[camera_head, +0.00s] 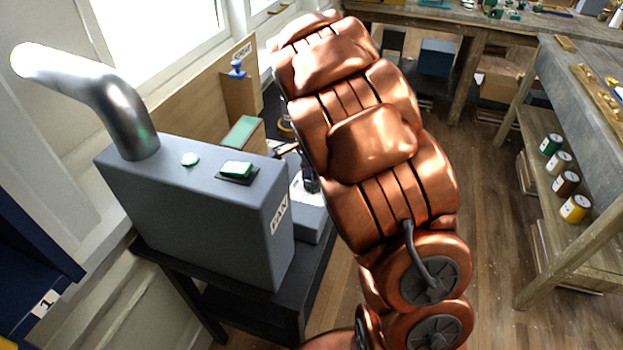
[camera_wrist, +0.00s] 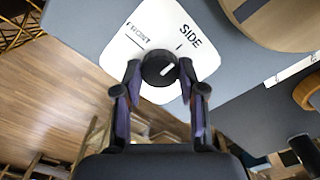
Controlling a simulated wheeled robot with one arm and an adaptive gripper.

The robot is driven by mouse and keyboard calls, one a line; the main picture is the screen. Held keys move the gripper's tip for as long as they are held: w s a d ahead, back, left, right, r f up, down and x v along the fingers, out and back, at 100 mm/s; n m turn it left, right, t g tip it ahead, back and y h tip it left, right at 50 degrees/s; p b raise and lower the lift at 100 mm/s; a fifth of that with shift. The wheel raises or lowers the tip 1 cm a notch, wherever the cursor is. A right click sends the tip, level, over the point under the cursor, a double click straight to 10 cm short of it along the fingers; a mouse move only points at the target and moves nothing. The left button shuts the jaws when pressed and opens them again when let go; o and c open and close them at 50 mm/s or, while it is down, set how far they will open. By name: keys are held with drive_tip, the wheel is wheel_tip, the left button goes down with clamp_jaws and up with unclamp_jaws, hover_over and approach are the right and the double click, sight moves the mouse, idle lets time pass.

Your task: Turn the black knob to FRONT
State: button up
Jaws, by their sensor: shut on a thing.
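The black knob (camera_wrist: 156,66) sits on a white plate (camera_wrist: 118,58) in the wrist view. The plate reads FRONT at upper left and SIDE at upper right, each with a tick line. In the head view my copper arm hides the knob and most of the gripper.
A shelf with several cans (camera_head: 565,183) is at right. Wooden floor lies between.

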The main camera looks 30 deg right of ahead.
drive_tip(key=n+b, duration=0.1)
drive_tip(key=b, duration=0.1)
drive_tip(key=n+b, duration=0.1)
drive_tip(key=n, duration=0.1)
drive_tip(key=shift+w+f+b, duration=0.1)
drive_tip(key=shift+f+b, duration=0.15)
drive_tip(key=shift+b, duration=0.1)
drive_tip(key=n+b, duration=0.4)
drive_tip(key=n, duration=0.1)
drive_tip(key=shift+n, duration=0.4)
drive_tip(key=n+b, duration=0.3)
drive_tip(key=n, duration=0.1)
drive_tip(key=shift+r+n, duration=0.1)
drive_tip(key=shift+n, duration=0.2)
drive_tip(key=shift+r+n+b, duration=0.15)
drive_tip(key=shift+n+b, duration=0.6)
drive_tip(key=shift+n, duration=1.25)
drive_tip(key=o, duration=1.1)
drive_tip(key=shift+o, duration=0.2)
wheel_tip(320, 180, up, 12)
